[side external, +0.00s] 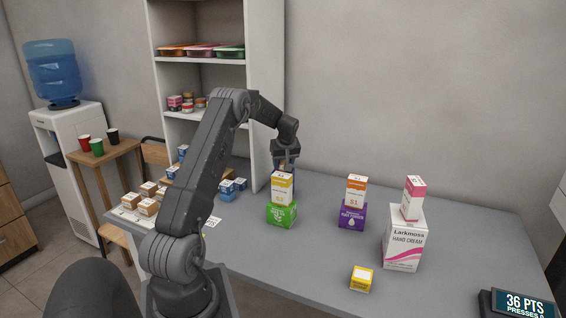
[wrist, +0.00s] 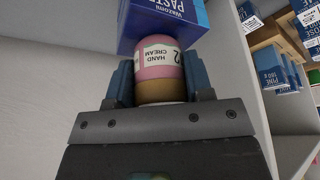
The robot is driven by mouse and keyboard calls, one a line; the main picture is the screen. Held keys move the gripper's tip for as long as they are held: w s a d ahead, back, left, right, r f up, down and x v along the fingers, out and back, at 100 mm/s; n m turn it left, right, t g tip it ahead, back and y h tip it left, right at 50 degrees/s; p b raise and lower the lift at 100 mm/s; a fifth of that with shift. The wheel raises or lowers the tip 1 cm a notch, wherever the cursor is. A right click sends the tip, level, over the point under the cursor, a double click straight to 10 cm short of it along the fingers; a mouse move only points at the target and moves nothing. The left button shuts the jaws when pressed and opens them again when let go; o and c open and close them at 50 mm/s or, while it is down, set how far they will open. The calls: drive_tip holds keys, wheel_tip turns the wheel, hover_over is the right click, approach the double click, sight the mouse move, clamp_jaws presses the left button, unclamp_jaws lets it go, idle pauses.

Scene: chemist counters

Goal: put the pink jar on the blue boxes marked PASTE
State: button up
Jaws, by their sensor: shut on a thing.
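The pink jar (wrist: 158,58), with a white HAND CREAM label and a gold lid, is between the two fingers of my gripper (wrist: 160,78) in the wrist view. My gripper is shut on it, near the lid end. The wrist picture is upside down, so the lid is uppermost. A blue box marked PASTE (wrist: 172,12) is just beyond the jar's pink end; I cannot tell whether they touch. In the side view my gripper (side external: 286,163) is behind a yellow-and-white box, which hides the jar and most of the blue box.
Close in front of my gripper, a yellow-and-white box (side external: 282,188) stands on a green box (side external: 281,213). To the right are an orange-and-white box (side external: 355,191) on a purple box (side external: 352,216) and a Larkmoss carton (side external: 404,240). A small yellow box (side external: 361,279) sits in front.

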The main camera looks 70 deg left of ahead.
drive_tip(key=o, duration=1)
drive_tip(key=shift+f, duration=0.15)
drive_tip(key=shift+o, duration=0.2)
drive_tip(key=v, duration=1.1)
drive_tip(key=d+r+m+t, duration=0.1)
drive_tip(key=d+r+m, duration=0.25)
drive_tip(key=d, duration=0.55)
drive_tip(key=d+r+m+t+h, duration=0.15)
drive_tip(key=d+r, duration=0.25)
drive_tip(key=d, duration=0.5)
drive_tip(key=d+r+m+t, duration=0.1)
drive_tip(key=d+r+m, duration=0.2)
drive_tip(key=d, duration=0.6)
drive_tip(key=s+d+f+m+t+h, duration=0.1)
drive_tip(key=s+d+f+m+h, duration=0.2)
drive_tip(key=s+d+m, duration=0.6)
drive_tip(key=s+d, duration=0.8)
drive_tip(key=d, duration=0.3)
drive_tip(key=shift+t, duration=0.35)
